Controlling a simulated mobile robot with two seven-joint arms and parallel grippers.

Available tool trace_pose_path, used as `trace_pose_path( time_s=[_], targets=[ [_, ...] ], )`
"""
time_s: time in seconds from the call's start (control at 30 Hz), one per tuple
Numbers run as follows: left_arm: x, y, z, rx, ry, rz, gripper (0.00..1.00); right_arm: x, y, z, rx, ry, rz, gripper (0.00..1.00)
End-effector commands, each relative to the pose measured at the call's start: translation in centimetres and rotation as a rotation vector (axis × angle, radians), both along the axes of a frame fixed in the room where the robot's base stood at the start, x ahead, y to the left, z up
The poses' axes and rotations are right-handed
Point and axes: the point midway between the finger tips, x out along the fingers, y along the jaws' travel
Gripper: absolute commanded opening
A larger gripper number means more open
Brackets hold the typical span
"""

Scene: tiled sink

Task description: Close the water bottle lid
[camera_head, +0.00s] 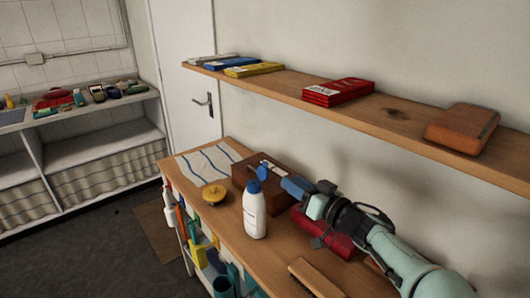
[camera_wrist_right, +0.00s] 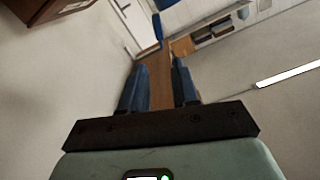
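The white water bottle (camera_head: 254,215) stands upright on the wooden table in the head view. Its blue lid (camera_head: 263,172) is tipped up and open above the blue collar at the neck. My right gripper (camera_head: 291,187) is to the right of the lid, at about lid height in the picture, with a gap between them. In the right wrist view its two blue fingers (camera_wrist_right: 159,68) are apart with nothing held between them. A narrow blue shape shows beyond the fingers there; I cannot tell whether it is the lid. My left gripper is not in view.
On the table (camera_head: 228,222), a brown box (camera_head: 245,178) stands behind the bottle, a yellow round object (camera_head: 213,194) lies left, a red case (camera_head: 325,240) under my right arm, and a brush (camera_head: 313,279) in front. A wall shelf (camera_head: 290,88) runs above.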

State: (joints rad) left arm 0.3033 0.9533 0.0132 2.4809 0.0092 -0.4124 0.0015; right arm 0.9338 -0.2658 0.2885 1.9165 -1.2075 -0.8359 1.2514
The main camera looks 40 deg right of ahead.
Motion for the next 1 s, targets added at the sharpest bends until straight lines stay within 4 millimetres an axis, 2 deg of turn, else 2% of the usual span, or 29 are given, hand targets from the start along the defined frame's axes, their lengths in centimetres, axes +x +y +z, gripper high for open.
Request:
trace_pose_path(
  time_s=[0.13, 0.27, 0.7, 0.83, 1.0],
  targets=[
    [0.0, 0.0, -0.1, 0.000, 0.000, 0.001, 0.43, 0.0, 0.3, 0.5, -0.012, -0.004, 0.005, 0.30],
    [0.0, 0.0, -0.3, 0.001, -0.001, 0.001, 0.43, 1.1, 0.4, 0.5, -0.013, -0.005, 0.008, 0.30],
    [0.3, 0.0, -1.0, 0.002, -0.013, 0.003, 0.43, 9.9, 1.1, 0.4, -0.008, -0.006, 0.009, 0.30],
    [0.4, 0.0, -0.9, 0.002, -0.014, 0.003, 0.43, 11.8, 1.3, 0.6, -0.008, -0.006, 0.010, 0.30],
    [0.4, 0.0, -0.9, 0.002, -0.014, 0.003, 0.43, 12.9, 1.4, 0.6, -0.012, -0.005, 0.007, 0.30]
  ],
)
